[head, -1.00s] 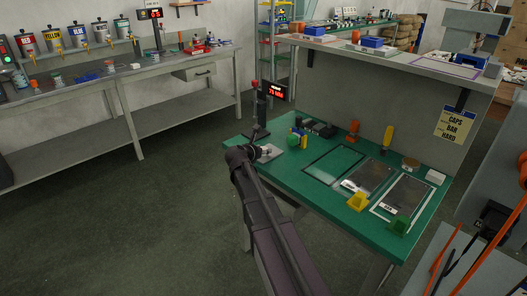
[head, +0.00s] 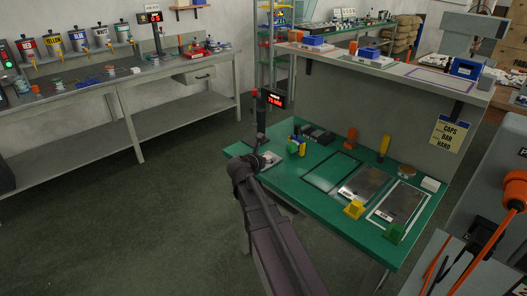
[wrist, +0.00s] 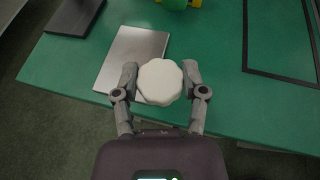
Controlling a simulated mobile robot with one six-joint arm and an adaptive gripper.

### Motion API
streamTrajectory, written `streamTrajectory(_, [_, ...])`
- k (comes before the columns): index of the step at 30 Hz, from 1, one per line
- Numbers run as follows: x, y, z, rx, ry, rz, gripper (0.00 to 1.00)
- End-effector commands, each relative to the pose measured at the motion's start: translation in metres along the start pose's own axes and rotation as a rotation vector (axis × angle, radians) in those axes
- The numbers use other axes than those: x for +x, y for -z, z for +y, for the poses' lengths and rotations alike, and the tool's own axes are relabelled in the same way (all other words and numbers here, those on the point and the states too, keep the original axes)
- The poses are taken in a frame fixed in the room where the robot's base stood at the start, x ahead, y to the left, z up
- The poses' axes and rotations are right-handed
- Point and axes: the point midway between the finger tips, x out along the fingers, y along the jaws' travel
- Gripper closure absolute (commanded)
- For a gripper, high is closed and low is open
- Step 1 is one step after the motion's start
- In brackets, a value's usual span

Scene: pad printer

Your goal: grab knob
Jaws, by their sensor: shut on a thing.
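The knob (wrist: 160,82) is a white, round piece with a scalloped edge, seen from above in the wrist view. My gripper (wrist: 161,80) is shut on it, with one grey finger against each side. The knob is over the near edge of a silver metal plate (wrist: 128,55) on the green table; its height above the plate is hard to tell. In the head view my gripper (head: 266,160) is at the left end of the green table (head: 312,183), and my arm largely hides the knob there.
A post with a red display (head: 273,99) stands behind my gripper. A green-and-yellow piece (head: 296,145) and dark blocks lie close by to the right.

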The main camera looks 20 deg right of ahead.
Motion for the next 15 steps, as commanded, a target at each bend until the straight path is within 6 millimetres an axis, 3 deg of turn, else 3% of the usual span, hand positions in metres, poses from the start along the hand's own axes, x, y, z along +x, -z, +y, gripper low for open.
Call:
streamTrajectory(1, [-0.013,0.003,-0.013,0.0,0.0,0.0,0.68])
streamTrajectory(6, [-0.038,0.01,-0.038,-0.001,0.0,0.0,0.68])
streamTrajectory(15, [-0.06,0.016,-0.061,0.0,0.0,0.0,0.68])
